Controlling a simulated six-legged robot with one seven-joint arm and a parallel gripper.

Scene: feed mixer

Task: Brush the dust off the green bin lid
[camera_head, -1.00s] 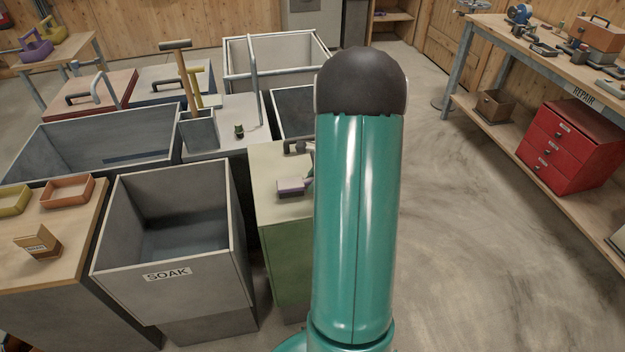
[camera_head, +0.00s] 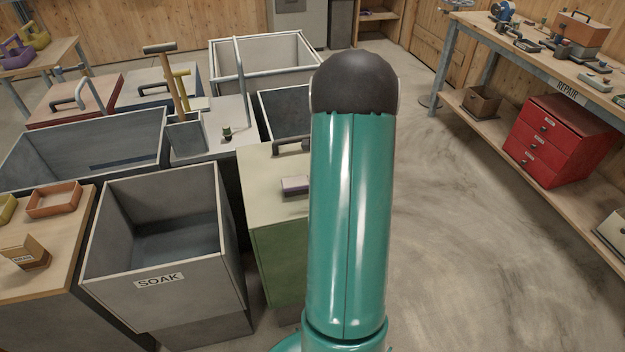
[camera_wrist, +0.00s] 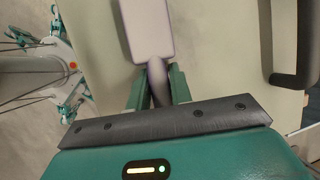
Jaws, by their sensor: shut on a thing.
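The green bin (camera_head: 280,262) stands right of the SOAK bin, with a pale lid (camera_head: 262,184) and a dark handle (camera_head: 291,143) toward its back. A brush with a purple-grey block (camera_head: 295,186) is over the lid, partly hidden by my arm. In the wrist view my gripper (camera_wrist: 158,88) is shut on the handle of the brush (camera_wrist: 147,32), whose block points away over the pale lid (camera_wrist: 215,50). The lid handle (camera_wrist: 300,45) is at the right there. I cannot tell whether the bristles touch the lid, and no dust is distinct.
The SOAK bin (camera_head: 158,280) is close on the left. The repair bench (camera_head: 560,80) and red drawers (camera_head: 550,140) stand right, with clear floor (camera_head: 455,220) between.

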